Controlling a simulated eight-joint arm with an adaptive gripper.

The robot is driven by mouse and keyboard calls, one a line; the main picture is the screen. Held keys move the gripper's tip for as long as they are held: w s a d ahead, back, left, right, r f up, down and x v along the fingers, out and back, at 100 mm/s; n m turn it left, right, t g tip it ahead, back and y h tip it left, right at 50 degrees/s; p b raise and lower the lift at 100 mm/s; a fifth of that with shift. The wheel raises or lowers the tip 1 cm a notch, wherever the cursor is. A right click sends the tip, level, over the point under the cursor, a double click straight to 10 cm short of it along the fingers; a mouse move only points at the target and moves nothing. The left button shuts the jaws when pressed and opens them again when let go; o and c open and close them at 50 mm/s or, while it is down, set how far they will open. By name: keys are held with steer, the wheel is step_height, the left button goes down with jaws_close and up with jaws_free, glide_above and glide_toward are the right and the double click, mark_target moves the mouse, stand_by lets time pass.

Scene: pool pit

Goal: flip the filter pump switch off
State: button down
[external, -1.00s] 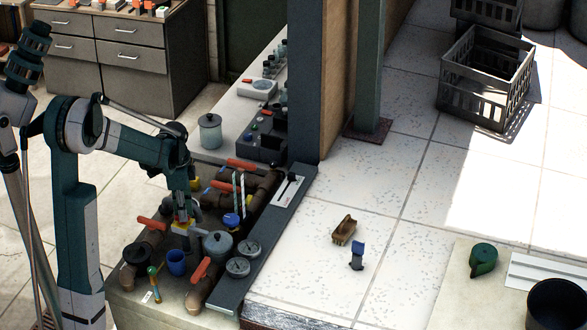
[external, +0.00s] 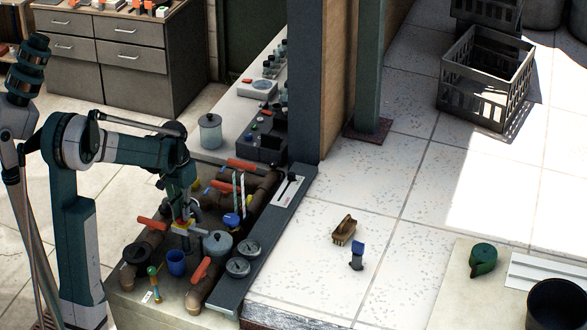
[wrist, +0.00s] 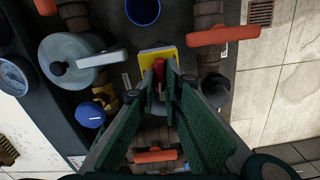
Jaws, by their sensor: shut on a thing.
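The filter pump switch appears as a red lever (wrist: 159,70) on a yellow plate (wrist: 150,53) in the wrist view. My gripper (wrist: 172,75) is over it, its green fingers close together at the red lever, with the lever's upper end showing between the tips. The fingers hide part of the lever, and its exact tilt is hard to tell. In the external view my gripper (external: 183,218) points down among the pipes, and the switch is mostly hidden and too small to read there.
Brown pipes with orange handles, such as one handle (external: 152,224), surround the gripper. A grey lidded pot (external: 217,243), a blue cup (external: 176,262) and round gauges (external: 238,267) stand close by.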

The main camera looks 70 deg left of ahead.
steer(key=shift+n, duration=1.1)
steer(key=c, duration=2.5)
jaws_free()
steer(key=shift+r, duration=0.1)
step_height(320, 180, up, 12)
